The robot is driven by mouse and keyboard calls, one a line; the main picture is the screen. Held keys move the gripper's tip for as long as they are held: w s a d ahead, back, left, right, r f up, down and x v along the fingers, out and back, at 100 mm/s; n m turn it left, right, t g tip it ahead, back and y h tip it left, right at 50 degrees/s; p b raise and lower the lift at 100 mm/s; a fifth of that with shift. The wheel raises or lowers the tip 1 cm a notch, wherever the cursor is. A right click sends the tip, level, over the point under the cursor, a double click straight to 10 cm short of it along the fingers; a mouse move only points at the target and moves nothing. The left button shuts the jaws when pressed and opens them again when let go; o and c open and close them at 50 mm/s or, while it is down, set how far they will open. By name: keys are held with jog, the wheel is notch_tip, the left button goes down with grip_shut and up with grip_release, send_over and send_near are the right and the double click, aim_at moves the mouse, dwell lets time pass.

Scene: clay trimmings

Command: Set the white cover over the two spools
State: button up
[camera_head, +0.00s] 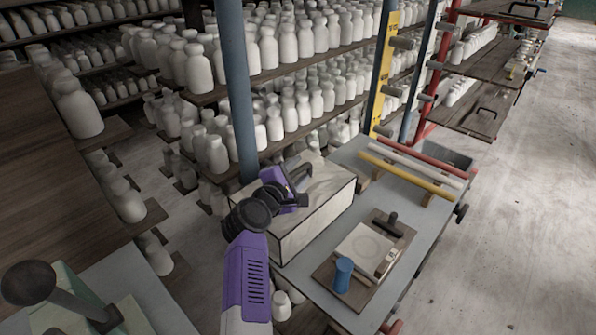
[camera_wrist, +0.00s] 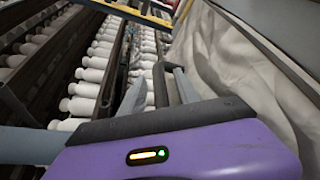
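A large off-white box-like cover (camera_head: 318,212) with dark edges stands on the far-left part of the grey table; I take it for the white cover. Its wrinkled white side (camera_wrist: 232,62) fills the right of the wrist view. My gripper (camera_head: 304,172) is over its top, pointing to the upper right. A blue spool-like cylinder (camera_head: 343,274) stands upright on a brown board (camera_head: 328,268). A black piece (camera_head: 391,222) at the board's back may be the second spool.
A pale square plate (camera_head: 362,245) lies on the board. A yellow bar (camera_head: 405,174), a white bar and a red bar lie across supports at the table's back. A blue post (camera_head: 236,90) and shelves of white bottles (camera_head: 200,72) stand behind my arm. Floor is clear at right.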

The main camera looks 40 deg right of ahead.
jog(key=b+v, duration=0.2)
jog(key=v, duration=1)
jog(key=shift+r+b, duration=0.1)
jog(key=shift+b, duration=0.2)
